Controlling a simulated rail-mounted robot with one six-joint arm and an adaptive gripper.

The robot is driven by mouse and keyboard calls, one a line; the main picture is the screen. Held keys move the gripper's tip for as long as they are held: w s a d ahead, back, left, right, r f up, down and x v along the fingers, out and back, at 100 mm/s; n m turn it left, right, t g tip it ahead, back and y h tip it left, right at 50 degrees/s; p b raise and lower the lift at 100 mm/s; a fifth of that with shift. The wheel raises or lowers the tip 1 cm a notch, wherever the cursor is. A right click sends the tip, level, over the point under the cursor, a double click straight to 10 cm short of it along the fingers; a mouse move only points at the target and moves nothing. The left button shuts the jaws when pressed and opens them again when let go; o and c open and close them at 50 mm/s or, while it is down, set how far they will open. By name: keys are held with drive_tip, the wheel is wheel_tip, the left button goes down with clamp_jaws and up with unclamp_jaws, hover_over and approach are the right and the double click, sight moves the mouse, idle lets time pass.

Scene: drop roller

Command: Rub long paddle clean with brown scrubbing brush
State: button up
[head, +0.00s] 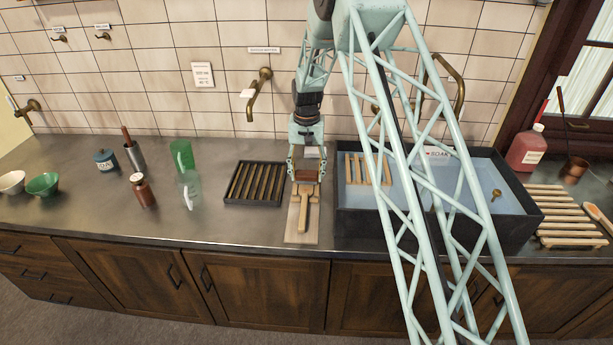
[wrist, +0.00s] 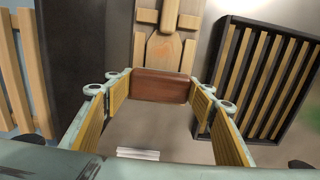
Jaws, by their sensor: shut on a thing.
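My gripper (head: 305,172) is shut on the brown scrubbing brush (wrist: 160,86), a reddish-brown block between its fingertips in the wrist view. In the head view the brush (head: 305,175) shows small and partly hidden between the fingers. The long paddle (head: 303,205) is pale wood and lies on a light board (head: 292,225), its narrow handle towards the counter's front edge. In the wrist view the paddle's wide part (wrist: 163,54) is right beside the brush. I cannot tell whether the brush touches it. The brush's underside is hidden.
A dark slatted rack (head: 254,184) stands left of the board. A dark-rimmed sink (head: 345,215) with a wooden rack inside stands close on the right. The front counter left of the board is clear.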

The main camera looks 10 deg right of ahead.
sight(306, 191)
drive_tip(key=shift+w, duration=0.2)
drive_tip(key=shift+s, duration=0.1)
idle(0.4)
drive_tip(key=shift+s+a+f+b, duration=0.1)
drive_tip(key=shift+s+a+b, duration=0.1)
drive_tip(key=shift+s, duration=0.45)
drive_tip(key=shift+s+a+f+b, duration=0.1)
drive_tip(key=shift+s+a+b, duration=0.1)
drive_tip(key=shift+s, duration=0.4)
drive_tip(key=shift+s, duration=0.15)
drive_tip(key=shift+s, duration=0.2)
drive_tip(key=shift+s+a+r, duration=0.1)
drive_tip(key=shift+s+a, duration=0.1)
drive_tip(key=shift+s, duration=0.25)
drive_tip(key=shift+s+a, duration=0.15)
drive_tip(key=shift+s, duration=0.3)
drive_tip(key=shift+s+b, duration=0.1)
drive_tip(key=shift+b, duration=0.2)
drive_tip(key=shift+w, duration=0.25)
drive_tip(key=shift+w+d, duration=0.2)
drive_tip(key=shift+w, duration=0.35)
drive_tip(key=shift+w+d, duration=0.2)
drive_tip(key=shift+w, duration=0.3)
